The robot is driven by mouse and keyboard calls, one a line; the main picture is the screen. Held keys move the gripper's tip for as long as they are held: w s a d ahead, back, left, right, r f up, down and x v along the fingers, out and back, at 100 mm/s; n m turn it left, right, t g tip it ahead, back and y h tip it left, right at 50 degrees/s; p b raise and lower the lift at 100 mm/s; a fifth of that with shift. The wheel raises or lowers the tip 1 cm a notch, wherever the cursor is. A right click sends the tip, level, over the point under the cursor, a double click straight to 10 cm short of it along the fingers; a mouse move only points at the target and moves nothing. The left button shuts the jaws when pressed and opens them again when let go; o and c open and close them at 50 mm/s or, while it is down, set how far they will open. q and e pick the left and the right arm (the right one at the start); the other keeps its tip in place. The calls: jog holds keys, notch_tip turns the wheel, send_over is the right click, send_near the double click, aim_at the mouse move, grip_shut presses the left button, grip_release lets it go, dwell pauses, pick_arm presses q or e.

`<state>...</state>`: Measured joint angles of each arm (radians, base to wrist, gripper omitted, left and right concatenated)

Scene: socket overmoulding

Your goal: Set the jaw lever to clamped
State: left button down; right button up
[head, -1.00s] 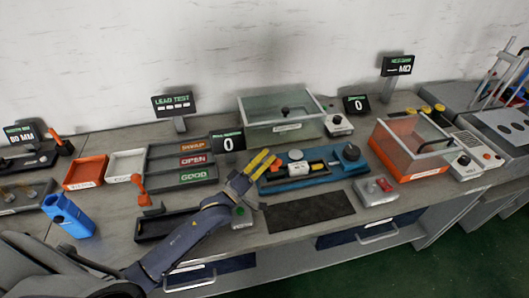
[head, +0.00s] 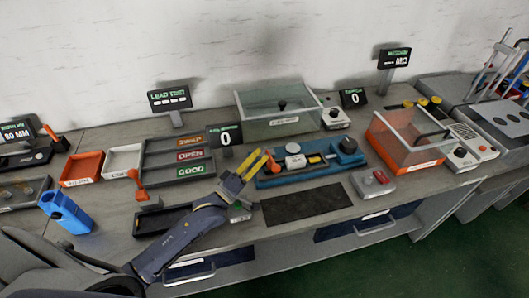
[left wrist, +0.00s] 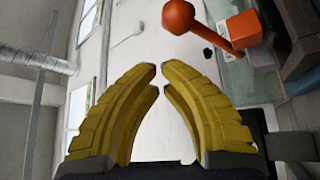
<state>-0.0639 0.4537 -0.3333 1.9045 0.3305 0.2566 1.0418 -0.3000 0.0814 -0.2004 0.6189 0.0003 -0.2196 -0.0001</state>
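In the left wrist view a narrow gap shows between the tips (left wrist: 161,78). An orange ball-ended lever (left wrist: 178,17) with an orange block is beyond the fingertips, not touching them. My right gripper is out of view.
A black mat (head: 305,205) lies in front of the fixture. A clear-walled box (head: 280,125) stands behind it, an orange-based box (head: 415,165) to the right. Another orange ball-ended lever (head: 138,187) stands left of my arm, near sorting trays (head: 180,178).

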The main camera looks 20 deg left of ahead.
pick_arm(q)
jog(key=s+a, duration=0.4)
jog(key=s, duration=0.6)
jog(key=shift+a, duration=0.4)
jog(key=shift+r, duration=0.1)
